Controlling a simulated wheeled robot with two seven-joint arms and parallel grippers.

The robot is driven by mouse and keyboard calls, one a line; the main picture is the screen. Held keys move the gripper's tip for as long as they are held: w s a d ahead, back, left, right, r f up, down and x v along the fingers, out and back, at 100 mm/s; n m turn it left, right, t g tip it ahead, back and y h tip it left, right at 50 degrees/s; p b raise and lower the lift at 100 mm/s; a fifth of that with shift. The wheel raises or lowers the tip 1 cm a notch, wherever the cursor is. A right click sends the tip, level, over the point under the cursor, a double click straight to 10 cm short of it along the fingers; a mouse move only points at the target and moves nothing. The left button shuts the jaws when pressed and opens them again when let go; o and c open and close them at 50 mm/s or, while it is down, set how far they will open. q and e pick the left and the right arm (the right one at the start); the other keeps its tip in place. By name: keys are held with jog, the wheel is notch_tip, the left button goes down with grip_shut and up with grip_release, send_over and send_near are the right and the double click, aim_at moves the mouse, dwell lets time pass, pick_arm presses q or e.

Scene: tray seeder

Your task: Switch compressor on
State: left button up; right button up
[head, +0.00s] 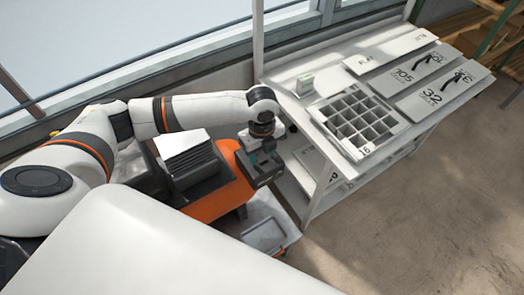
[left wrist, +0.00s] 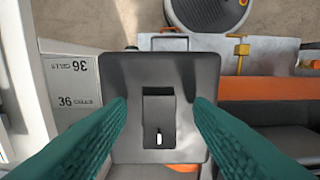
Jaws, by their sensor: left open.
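The compressor's switch box shows in the left wrist view as a dark grey square plate (left wrist: 120,80) with a black rocker switch (left wrist: 158,108) in its middle. The rocker has a small white mark near its lower end. My left gripper (left wrist: 160,112) is open, its two green fingers on either side of the rocker; contact cannot be told. My right gripper is in neither view.
A white bench (head: 310,70) stands right of the machine, with a compartment tray (head: 352,150) and several numbered plates (head: 445,90). In the left wrist view a round dark part (left wrist: 207,12) is at the top. Floor on the right is clear.

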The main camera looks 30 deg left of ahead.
pick_arm(q)
jog(key=shift+f, duration=0.4)
